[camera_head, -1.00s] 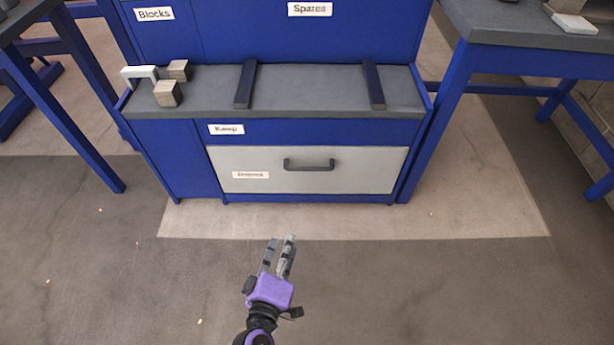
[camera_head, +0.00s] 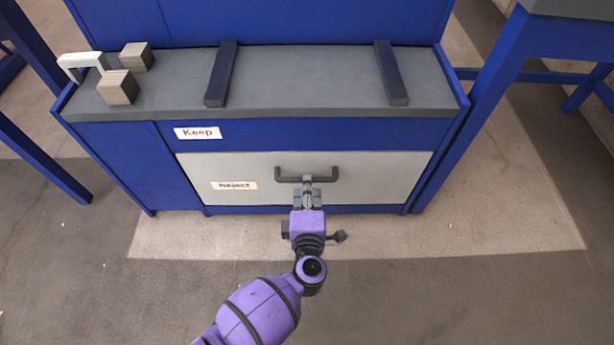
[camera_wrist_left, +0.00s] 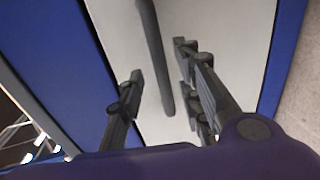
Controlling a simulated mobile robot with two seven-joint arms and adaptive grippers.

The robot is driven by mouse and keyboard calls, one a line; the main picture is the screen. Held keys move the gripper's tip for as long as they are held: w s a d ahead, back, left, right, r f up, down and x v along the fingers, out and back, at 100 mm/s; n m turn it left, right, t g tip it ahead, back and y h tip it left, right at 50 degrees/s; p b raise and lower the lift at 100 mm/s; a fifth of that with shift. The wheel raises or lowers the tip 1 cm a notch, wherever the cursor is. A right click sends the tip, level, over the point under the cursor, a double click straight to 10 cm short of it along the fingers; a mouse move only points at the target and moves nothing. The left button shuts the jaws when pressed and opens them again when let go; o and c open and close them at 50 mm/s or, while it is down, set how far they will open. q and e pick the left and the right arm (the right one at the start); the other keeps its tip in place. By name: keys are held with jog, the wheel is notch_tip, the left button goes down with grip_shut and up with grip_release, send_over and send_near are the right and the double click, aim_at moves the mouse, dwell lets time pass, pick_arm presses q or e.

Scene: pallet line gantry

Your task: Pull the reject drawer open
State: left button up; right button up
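The reject drawer (camera_head: 385,180) has a light grey front with a "Reject" label and sits flush in the blue cabinet. Its dark bar handle (camera_head: 289,179) is at the top middle of the front; in the left wrist view the handle (camera_wrist_left: 152,35) runs between the fingers. My left gripper (camera_head: 307,187) is at the handle's middle, reaching in from the front. In the left wrist view the left gripper (camera_wrist_left: 158,60) has its fingers apart, one on each side of the bar. Contact cannot be told. My right gripper is out of view.
Above the drawer is a blue panel labelled "Keep" (camera_head: 300,132). The grey top (camera_head: 305,80) carries two dark bars, two wooden blocks (camera_head: 118,88) and a white handle-shaped piece (camera_head: 82,62). A blue table (camera_head: 500,90) stands at right. The floor before the drawer is clear.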

pick_arm(q)
jog(key=b+x, duration=0.1)
jog(key=x, duration=0.2)
jog(key=shift+w+f, duration=0.2)
jog(key=shift+w, duration=0.4)
jog(key=c, duration=0.7)
grip_shut()
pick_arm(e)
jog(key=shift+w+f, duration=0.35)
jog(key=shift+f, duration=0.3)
